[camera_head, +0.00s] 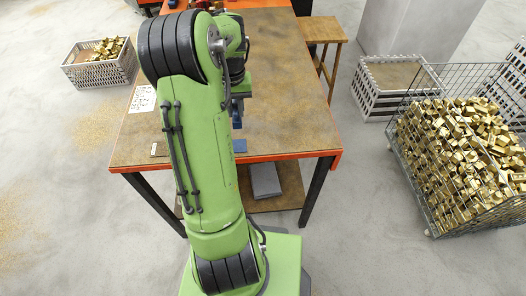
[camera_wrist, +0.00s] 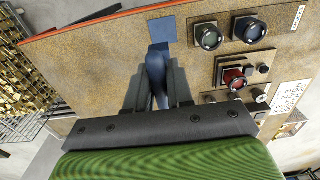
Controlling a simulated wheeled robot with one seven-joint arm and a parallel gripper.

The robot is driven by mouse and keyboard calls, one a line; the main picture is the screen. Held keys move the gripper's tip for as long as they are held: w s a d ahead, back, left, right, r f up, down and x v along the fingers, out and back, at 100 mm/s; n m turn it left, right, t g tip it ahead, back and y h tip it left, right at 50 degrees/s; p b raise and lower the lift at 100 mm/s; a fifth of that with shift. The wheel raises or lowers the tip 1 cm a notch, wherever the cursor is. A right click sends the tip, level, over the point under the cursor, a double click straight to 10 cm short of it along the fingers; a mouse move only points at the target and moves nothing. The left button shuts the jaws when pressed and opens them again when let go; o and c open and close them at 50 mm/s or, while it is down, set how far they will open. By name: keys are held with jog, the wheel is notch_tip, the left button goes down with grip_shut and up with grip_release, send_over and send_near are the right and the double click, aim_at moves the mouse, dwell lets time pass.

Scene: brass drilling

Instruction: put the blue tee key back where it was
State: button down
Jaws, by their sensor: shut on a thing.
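My gripper (camera_wrist: 158,92) is shut on the blue tee key (camera_wrist: 156,70), which shows between its two dark fingers in the wrist view. The key's far end appears close to a flat blue square (camera_wrist: 162,30) on the worn brown tabletop (camera_wrist: 100,60); I cannot tell whether it touches. My arm hides much of the table's left middle there.
In the wrist view, two black round parts (camera_wrist: 250,29), a red round part (camera_wrist: 236,77) and a white labelled sheet (camera_wrist: 290,93) lie right of the key. In the head view, a wire cage of brass parts (camera_head: 460,150) stands right; the tabletop's right side (camera_head: 290,90) is clear.

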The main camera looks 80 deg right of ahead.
jog(key=f, duration=0.3)
jog(key=f+b, duration=0.1)
jog(key=f, duration=0.6)
jog(key=shift+w, duration=0.45)
jog(key=shift+f+b, duration=0.2)
jog(key=shift+b, duration=0.2)
jog(key=c, duration=1)
grip_release()
notch_tip(320, 180, up, 12)
jog(key=shift+r+p, duration=0.2)
jog(key=shift+p, duration=1)
